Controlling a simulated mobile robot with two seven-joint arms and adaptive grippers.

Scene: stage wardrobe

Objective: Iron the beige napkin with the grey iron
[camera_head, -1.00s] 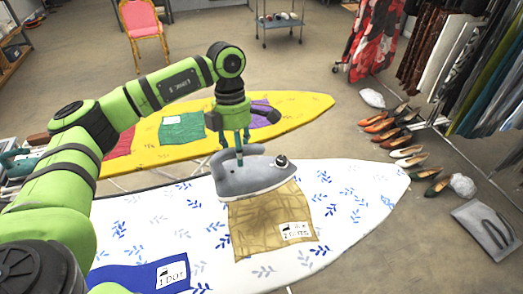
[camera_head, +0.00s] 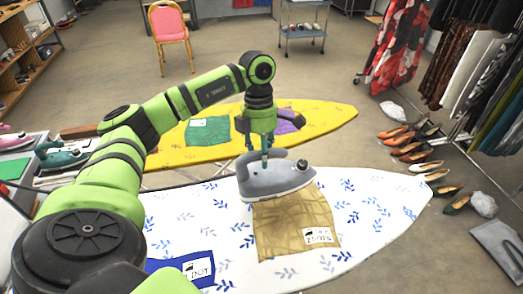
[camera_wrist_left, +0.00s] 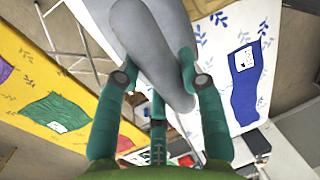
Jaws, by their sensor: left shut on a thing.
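The beige napkin (camera_head: 290,232), with a tag at its near right corner, lies on the white board with blue leaf patterns (camera_head: 375,200). It looks creased. The grey iron (camera_head: 270,181) is over the napkin's far edge, its tip pointing right. I cannot tell whether its sole touches the cloth. My left gripper (camera_head: 265,158) is shut on the iron's handle from above. My right gripper is not in view.
A blue napkin (camera_head: 180,270) with a tag lies at the board's near left. Behind is a yellow board (camera_head: 325,120) with green and purple cloths. Another iron (camera_head: 62,157) stands at left. Shoes and a clothes rack are at right.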

